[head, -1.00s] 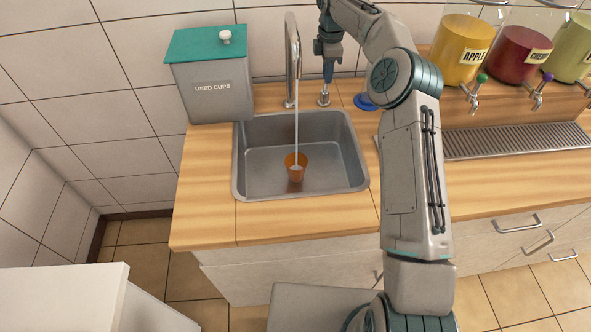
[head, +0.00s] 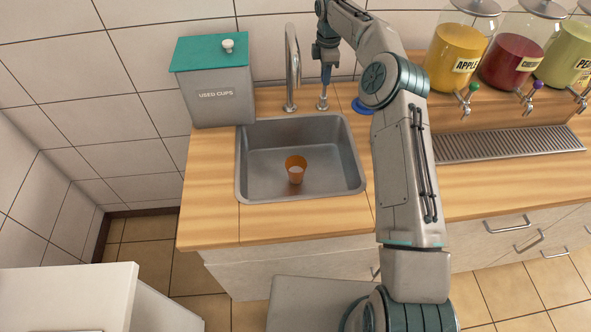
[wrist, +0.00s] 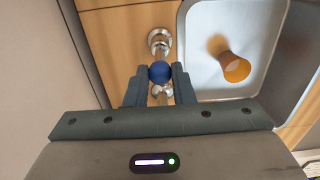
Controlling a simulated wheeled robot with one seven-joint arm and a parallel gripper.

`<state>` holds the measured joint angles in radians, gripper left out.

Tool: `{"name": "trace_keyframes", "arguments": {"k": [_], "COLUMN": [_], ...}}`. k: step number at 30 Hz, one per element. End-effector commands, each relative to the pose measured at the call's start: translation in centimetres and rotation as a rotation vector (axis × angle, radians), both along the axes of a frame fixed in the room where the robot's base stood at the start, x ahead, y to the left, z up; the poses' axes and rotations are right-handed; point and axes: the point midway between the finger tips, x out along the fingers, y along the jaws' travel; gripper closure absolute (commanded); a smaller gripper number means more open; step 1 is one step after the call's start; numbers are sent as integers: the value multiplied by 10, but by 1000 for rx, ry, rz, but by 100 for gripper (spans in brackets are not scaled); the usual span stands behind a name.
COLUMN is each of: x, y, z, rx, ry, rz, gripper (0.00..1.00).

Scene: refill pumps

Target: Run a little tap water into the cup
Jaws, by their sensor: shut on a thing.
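An orange cup (head: 296,172) stands upright in the sink (head: 262,182), below the tap (head: 291,65). Something pale shows inside the cup in the head view. The cup also shows in the wrist view (wrist: 235,68). No water stream shows from the spout. My gripper (head: 324,82) is at the tap's lever, right of the spout. In the wrist view my gripper (wrist: 159,82) is shut on the lever's blue knob (wrist: 159,72), one finger on each side.
A grey used-cups bin (head: 218,98) with a green lid stands left of the sink. Juice dispensers (head: 457,55) stand at the back right above a drip grate (head: 510,144). A blue disc (head: 362,106) lies behind my arm. The counter front (head: 300,218) is clear.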

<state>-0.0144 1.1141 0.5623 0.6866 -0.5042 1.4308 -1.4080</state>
Motion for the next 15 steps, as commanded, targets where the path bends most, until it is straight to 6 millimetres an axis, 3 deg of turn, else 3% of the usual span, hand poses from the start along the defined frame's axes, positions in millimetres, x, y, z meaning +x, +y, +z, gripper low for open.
{"name": "trace_keyframes", "arguments": {"k": [15], "x": [13], "y": [3], "z": [3], "rx": [2], "ry": [-7], "rz": [0], "gripper": [100]}}
